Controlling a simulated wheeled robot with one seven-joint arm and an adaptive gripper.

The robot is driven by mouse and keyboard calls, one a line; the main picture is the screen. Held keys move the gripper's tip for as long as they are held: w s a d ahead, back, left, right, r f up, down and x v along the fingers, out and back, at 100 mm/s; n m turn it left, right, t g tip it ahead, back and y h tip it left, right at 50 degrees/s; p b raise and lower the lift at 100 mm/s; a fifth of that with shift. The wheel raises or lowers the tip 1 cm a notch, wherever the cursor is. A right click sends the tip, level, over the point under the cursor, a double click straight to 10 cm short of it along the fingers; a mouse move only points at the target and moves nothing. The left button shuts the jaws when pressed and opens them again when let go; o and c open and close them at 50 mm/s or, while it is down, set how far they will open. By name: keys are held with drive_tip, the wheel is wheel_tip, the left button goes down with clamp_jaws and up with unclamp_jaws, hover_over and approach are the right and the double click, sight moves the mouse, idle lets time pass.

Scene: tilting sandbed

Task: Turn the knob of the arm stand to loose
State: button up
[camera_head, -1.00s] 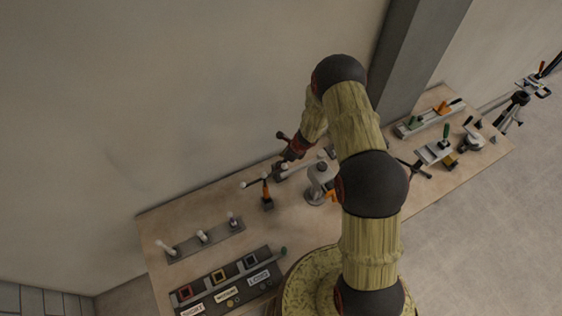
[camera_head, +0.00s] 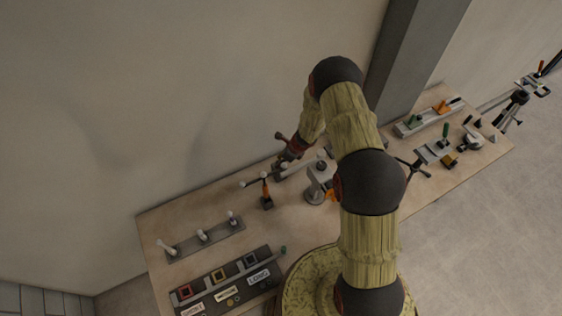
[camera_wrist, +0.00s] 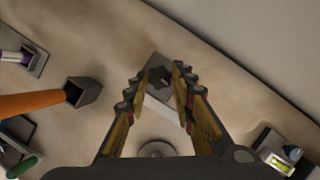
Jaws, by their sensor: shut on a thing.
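My gripper (camera_head: 281,168) points down over these bars. In the wrist view, my gripper (camera_wrist: 156,88) has its two fingers on either side of a dark knob (camera_wrist: 158,77) on a grey block, and is shut on it. The contact is partly hidden by the fingers, and I cannot read the knob's setting. A round grey base (camera_wrist: 156,149) shows below, partly covered.
An orange-handled tool stands in a dark socket (camera_wrist: 84,92) close by. A rack with white pegs (camera_head: 203,238) and a labelled dark tray (camera_head: 222,289) are at the left. Clamps and fixtures (camera_head: 432,152) crowd the right. The wall is close behind.

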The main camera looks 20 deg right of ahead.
clamp_jaws()
drive_tip(key=shift+n, duration=0.3)
drive_tip(key=n, duration=0.1)
drive_tip(key=n+g, duration=0.1)
drive_tip(key=n, duration=0.2)
drive_tip(key=shift+w+d+f+g+y+b, duration=0.1)
drive_tip(key=shift+w+d+g+y+b, duration=0.05)
drive_tip(key=shift+w+g+y+b, duration=0.2)
drive_tip(key=n+g+b, duration=0.1)
drive_tip(key=n+b, duration=0.2)
drive_tip(key=n, duration=0.1)
drive_tip(key=shift+w+f, duration=0.1)
drive_tip(key=n+g+b, duration=0.1)
drive_tip(key=n+b, duration=0.2)
drive_tip(key=shift+w+n+g+b, duration=0.15)
drive_tip(key=shift+n+g+b, duration=0.15)
drive_tip(key=shift+g, duration=0.05)
drive_tip(key=n+b, duration=0.2)
drive_tip(key=n+g+b, duration=0.1)
drive_tip(key=n+b, duration=0.1)
drive_tip(key=shift+w+g, duration=0.15)
drive_tip(key=shift+g, duration=0.15)
drive_tip(key=shift+a+n+g+h+b, duration=0.1)
drive_tip(key=shift+n+g+h+b, duration=0.15)
drive_tip(key=shift+n+h+b, duration=0.5)
drive_tip(key=shift+a+n+g+b, duration=0.1)
drive_tip(key=shift+n+g+b, duration=0.2)
drive_tip(key=shift+n, duration=0.85)
drive_tip(key=shift+r, duration=0.2)
